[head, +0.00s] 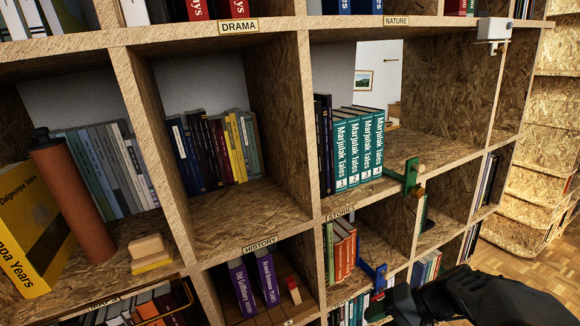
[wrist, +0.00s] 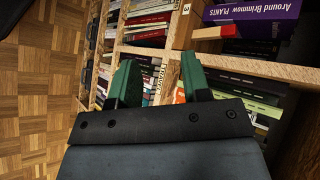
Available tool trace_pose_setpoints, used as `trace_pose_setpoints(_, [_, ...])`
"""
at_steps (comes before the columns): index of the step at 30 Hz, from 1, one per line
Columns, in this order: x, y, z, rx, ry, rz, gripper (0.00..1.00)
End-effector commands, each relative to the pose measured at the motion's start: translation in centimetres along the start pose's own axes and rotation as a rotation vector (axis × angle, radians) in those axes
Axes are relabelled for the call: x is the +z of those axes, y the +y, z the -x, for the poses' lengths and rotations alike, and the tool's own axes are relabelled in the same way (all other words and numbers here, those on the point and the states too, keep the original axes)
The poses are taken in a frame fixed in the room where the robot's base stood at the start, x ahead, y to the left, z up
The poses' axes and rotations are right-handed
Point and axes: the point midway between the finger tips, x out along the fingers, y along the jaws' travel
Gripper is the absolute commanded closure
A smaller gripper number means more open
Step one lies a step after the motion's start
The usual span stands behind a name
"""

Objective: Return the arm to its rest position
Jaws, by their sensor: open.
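My gripper shows in the wrist view (wrist: 160,80), its two green fingers apart with nothing held between them. Beyond the fingers are shelf edges and rows of books, with a label partly visible between the fingers. In the head view my dark arm reaches in from the lower right, in front of the lower shelves, and hides part of them. The fingertips are hard to make out in that view.
The OSB bookwall holds teal books (head: 358,148), a green bracket (head: 411,177) and a blue bracket (head: 374,272) at shelf edges. Parquet floor (wrist: 35,100) is clear left of the shelves in the wrist view.

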Motion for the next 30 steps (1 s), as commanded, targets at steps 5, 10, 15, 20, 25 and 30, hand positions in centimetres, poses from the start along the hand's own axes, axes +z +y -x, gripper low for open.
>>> trace_pose_setpoints(5, [5.7, -7.0, 4.4, 0.359, 0.011, 0.147, 0.57])
trace_pose_setpoints(10, [8.3, -10.5, 7.8, 0.59, 0.107, 0.301, 0.57])
trace_pose_setpoints(15, [9.4, -13.0, 10.4, 0.709, 0.209, 0.426, 0.57])
trace_pose_setpoints(20, [9.8, -14.1, 11.6, 0.755, 0.266, 0.49, 0.57])
trace_pose_setpoints(25, [9.8, -14.2, 11.7, 0.759, 0.274, 0.499, 0.57])
trace_pose_setpoints(30, [9.8, -14.2, 11.7, 0.759, 0.274, 0.499, 0.57])
